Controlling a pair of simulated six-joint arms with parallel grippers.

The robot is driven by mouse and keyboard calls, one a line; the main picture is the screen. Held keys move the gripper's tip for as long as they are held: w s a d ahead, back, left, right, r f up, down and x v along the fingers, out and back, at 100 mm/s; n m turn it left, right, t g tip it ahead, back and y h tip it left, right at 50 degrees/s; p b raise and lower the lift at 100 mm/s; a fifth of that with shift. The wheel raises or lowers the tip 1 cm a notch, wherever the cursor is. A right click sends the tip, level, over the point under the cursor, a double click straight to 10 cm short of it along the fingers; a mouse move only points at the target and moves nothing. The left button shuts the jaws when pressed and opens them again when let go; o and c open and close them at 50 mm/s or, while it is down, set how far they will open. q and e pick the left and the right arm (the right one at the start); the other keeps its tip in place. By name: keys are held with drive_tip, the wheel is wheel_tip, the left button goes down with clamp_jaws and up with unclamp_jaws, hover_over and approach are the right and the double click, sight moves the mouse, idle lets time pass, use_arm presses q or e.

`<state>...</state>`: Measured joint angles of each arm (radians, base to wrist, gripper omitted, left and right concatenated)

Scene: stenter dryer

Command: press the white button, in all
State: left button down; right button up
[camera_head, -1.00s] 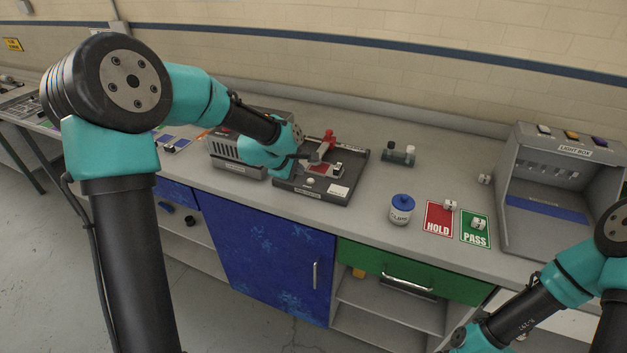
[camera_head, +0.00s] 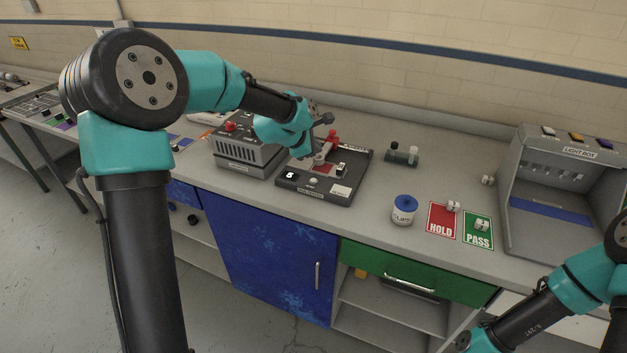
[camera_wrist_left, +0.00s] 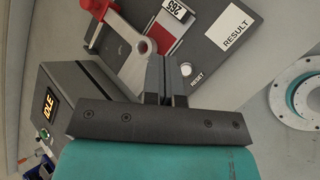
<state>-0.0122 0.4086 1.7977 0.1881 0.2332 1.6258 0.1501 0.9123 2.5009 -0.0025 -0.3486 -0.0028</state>
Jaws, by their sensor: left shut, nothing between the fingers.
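A small round white button (camera_head: 313,181) sits on the front of a dark tester plate (camera_head: 345,189). In the left wrist view the white button (camera_wrist_left: 185,68), labelled RESET, shows just right of my fingertips. Another white button (camera_head: 548,130) is on top of the grey light box at the right. My left gripper (camera_head: 303,152) is over the left part of the tester; in the left wrist view it (camera_wrist_left: 168,62) is shut and empty. Whether it touches anything cannot be told. My right arm enters at lower right, its gripper out of view.
The tester has a grey lever with a red end (camera_head: 332,136). A grey box (camera_head: 243,152) with an IDLE display (camera_wrist_left: 49,105) stands left of it. A blue-lidded jar (camera_head: 403,210), HOLD card (camera_head: 441,222) and PASS card (camera_head: 478,231) lie right. The light box (camera_head: 562,180) stands farther right.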

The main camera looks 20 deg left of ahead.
sight(314, 181)
use_arm(q)
drive_tip(key=shift+f, duration=4.2)
drive_tip(key=shift+f, duration=0.15)
drive_tip(key=shift+f, duration=0.25)
drive_tip(key=shift+f, duration=0.45)
drive_tip(key=shift+r, duration=0.85)
drive_tip(key=shift+r, duration=2.5)
